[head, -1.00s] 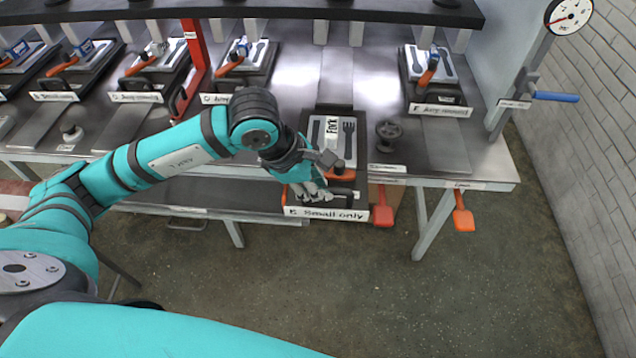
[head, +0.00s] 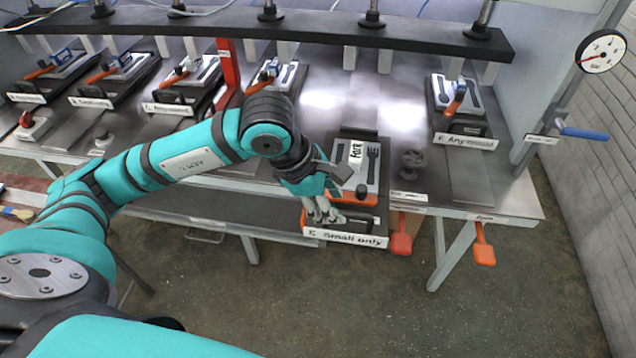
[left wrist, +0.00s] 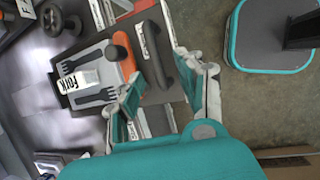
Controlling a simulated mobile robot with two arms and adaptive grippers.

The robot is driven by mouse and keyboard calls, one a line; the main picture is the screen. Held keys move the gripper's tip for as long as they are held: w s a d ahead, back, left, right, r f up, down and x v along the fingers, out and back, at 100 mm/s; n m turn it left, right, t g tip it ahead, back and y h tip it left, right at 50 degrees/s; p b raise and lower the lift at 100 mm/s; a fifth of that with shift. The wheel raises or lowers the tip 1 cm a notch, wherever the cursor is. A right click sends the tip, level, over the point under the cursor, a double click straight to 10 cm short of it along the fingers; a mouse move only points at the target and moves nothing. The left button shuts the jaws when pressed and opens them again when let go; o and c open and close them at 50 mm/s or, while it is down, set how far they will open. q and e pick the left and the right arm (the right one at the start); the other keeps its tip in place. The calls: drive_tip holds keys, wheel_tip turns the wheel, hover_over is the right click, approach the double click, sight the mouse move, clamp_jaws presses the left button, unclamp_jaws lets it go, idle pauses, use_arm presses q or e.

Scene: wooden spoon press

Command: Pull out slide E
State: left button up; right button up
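Slide E (head: 345,237), a dark tray with a white front label reading "Small only", juts out past the bench's front edge. In the left wrist view the slide's black handle (left wrist: 174,62) shows upright in the picture. My left gripper (head: 322,210) is over the left front of the slide. Its fingers (left wrist: 168,95) are spread, near the handle and label; contact cannot be told. My right gripper is out of view.
A dark knob (head: 412,160) stands right of the slide. Orange tabs (head: 400,240) hang from the bench edge (head: 500,212). Another labelled slide (head: 463,138) is at the right, with several more at the left. A dark beam (head: 300,30) crosses above. The floor in front is clear.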

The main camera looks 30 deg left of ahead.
use_arm(q)
drive_tip(key=v, duration=0.8)
drive_tip(key=shift+s, duration=0.15)
drive_tip(key=shift+r, duration=0.1)
